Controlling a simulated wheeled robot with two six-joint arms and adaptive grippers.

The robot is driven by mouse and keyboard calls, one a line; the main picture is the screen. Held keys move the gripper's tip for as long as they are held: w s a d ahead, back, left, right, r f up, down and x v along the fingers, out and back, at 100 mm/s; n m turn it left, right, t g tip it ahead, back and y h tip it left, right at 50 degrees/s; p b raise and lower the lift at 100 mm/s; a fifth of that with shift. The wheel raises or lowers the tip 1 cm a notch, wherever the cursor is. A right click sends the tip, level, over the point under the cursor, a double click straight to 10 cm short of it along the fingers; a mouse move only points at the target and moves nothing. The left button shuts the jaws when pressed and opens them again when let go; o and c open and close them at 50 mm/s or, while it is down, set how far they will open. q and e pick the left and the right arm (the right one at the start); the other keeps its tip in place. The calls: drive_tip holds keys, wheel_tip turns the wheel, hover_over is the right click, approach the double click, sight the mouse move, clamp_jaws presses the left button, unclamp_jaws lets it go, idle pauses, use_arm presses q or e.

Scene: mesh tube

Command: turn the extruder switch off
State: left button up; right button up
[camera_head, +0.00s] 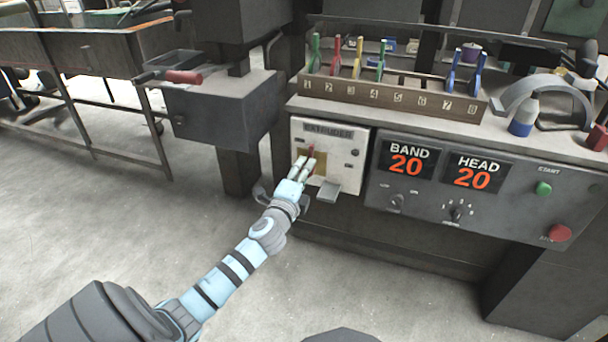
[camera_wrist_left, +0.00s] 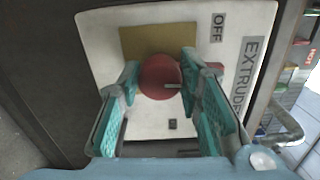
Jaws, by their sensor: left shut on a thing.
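The extruder switch is a red knob (camera_head: 310,151) on a brass-coloured plate, set in the white panel (camera_head: 352,140) labelled EXTRUDER. In the left wrist view the knob (camera_wrist_left: 160,77) is round and sits between the two fingers. The word OFF (camera_wrist_left: 217,28) is printed on the panel between the brass plate (camera_wrist_left: 150,38) and the EXTRUDER label. My left gripper (camera_head: 303,165) reaches the panel from the lower left and is shut on the red knob. Its fingers hide part of the switch, so the lever's exact position is hard to tell. My right gripper is not in view.
A grey control box (camera_head: 400,215) with BAND and HEAD displays reading 20 adjoins the panel on the right. It carries dials, a green button (camera_head: 543,188) and a red button (camera_head: 560,233). A numbered tool rack (camera_head: 390,95) stands above. A small grey ledge (camera_head: 328,191) juts below the panel.

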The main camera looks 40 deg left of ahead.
use_arm(q)
drive_tip(key=shift+n, duration=0.5)
drive_tip(key=o, duration=1.1)
drive_tip(key=shift+o, duration=0.2)
drive_tip(key=v, duration=1.2)
